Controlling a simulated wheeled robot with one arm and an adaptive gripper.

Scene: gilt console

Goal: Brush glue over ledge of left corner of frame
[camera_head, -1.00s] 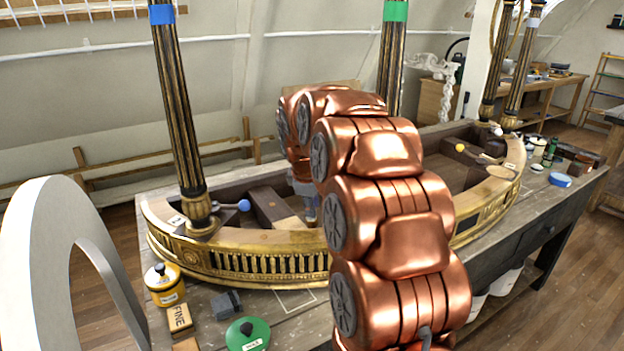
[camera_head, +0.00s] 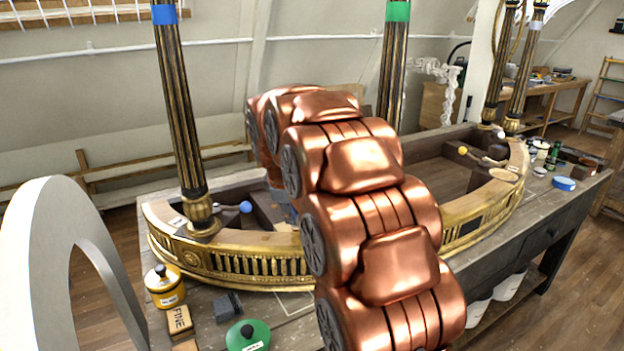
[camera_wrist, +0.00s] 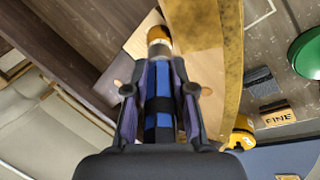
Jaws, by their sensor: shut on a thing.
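My gripper (camera_wrist: 159,92) is shut on a brush (camera_wrist: 161,78) with a blue and black handle, a pale metal collar and an amber tip. In the wrist view the brush tip points away from me, over or beside pale wood inside the gilt rim; contact cannot be told. The console frame (camera_head: 250,266) has gilt fretwork and a pale wooden top ledge. Its left corner carries a dark fluted column (camera_head: 180,110) with blue tape. In the head view my arm hides most of the gripper and the brush.
A yellow pot (camera_head: 164,286), a block marked FINE (camera_head: 180,320), a dark grey block (camera_head: 228,306) and a green lidded pot (camera_head: 248,336) stand on the bench before the frame. A blue-ended rod (camera_head: 245,207) juts out beside the left column. A green-taped column (camera_head: 394,60) stands behind my arm.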

